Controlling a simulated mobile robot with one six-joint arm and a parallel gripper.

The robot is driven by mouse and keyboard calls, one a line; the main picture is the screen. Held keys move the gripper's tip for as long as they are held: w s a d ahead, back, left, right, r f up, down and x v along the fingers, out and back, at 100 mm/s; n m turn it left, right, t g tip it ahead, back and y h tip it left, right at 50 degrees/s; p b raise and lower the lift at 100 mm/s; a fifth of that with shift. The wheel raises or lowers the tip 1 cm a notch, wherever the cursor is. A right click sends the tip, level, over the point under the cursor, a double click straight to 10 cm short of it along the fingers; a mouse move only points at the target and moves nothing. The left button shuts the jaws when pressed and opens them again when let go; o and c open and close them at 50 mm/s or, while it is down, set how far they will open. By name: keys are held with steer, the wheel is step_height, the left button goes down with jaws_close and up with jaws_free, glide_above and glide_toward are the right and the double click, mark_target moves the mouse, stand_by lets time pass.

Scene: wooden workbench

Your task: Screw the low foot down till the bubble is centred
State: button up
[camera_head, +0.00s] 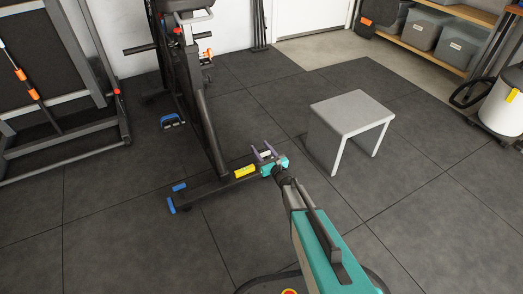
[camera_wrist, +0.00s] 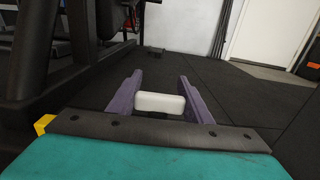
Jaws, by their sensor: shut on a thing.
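My gripper (camera_head: 264,150) is at the right end of the exercise bike's low base bar (camera_head: 211,187). In the wrist view its two purple fingers (camera_wrist: 160,80) are shut on a small white block (camera_wrist: 159,103), which may be the bike's foot; I cannot tell for sure. A yellow piece (camera_head: 245,171), perhaps the level, lies on the bar just left of my gripper; its corner also shows in the wrist view (camera_wrist: 43,124). No bubble can be made out. The bar's left end has blue caps (camera_head: 179,187).
The exercise bike frame (camera_head: 208,125) rises just behind and left of my gripper. A grey stool (camera_head: 351,112) stands to the right. A rack (camera_head: 60,110) is at far left, a shelf with bins (camera_head: 424,29) at back right. The dark floor in front is clear.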

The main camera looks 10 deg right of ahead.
steer(key=shift+w+d+f, duration=0.1)
steer(key=shift+d, duration=0.1)
steer(key=o, duration=1.1)
steer(key=shift+c, duration=0.2)
steer(key=shift+a, duration=0.1)
steer(key=p+v, duration=0.4)
steer(key=v, duration=1)
steer(key=shift+p, duration=0.3)
